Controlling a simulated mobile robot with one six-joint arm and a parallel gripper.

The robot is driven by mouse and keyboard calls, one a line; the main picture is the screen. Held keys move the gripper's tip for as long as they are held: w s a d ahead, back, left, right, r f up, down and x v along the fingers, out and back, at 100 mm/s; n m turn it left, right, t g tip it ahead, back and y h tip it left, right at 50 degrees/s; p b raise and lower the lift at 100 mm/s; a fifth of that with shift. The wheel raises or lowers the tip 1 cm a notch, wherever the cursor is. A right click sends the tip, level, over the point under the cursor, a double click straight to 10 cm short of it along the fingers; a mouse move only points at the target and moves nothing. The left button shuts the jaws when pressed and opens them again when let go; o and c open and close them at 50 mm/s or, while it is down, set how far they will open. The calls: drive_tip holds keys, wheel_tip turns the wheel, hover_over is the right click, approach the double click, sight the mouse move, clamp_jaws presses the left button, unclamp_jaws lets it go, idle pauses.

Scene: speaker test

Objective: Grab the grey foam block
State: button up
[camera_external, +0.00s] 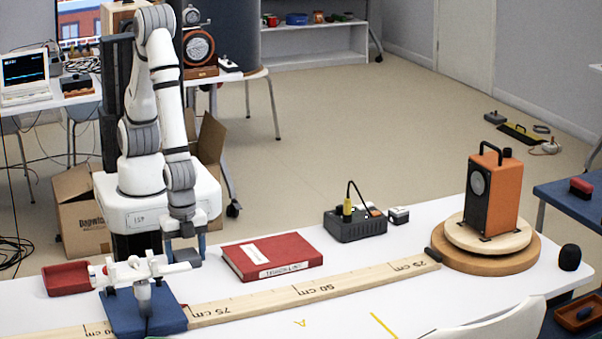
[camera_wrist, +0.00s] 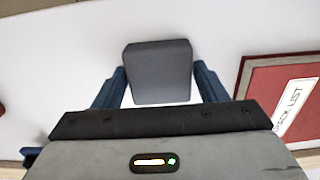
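The grey foam block (camera_external: 187,258) sits on the white table below my gripper, left of the red book. In the wrist view the block (camera_wrist: 158,72) shows whole, with rounded corners, in line with the gap between my two blue fingers. My gripper (camera_wrist: 160,72) is open, with one finger close to each side of the block. White table shows between the block and the gripper body. I cannot tell whether the fingertips reach down beside the block or touch it. In the external view my gripper (camera_external: 184,240) points downward.
A red book (camera_external: 272,257) lies right of the block. A white balance-like device on a blue base (camera_external: 142,312) stands in front left, with a red tray (camera_external: 68,279). A wooden ruler (camera_external: 315,292) runs along the table. A black box with a cable (camera_external: 355,225) stands farther right.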

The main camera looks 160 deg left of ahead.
drive_tip(key=c, duration=0.6)
drive_tip(key=shift+r, duration=0.1)
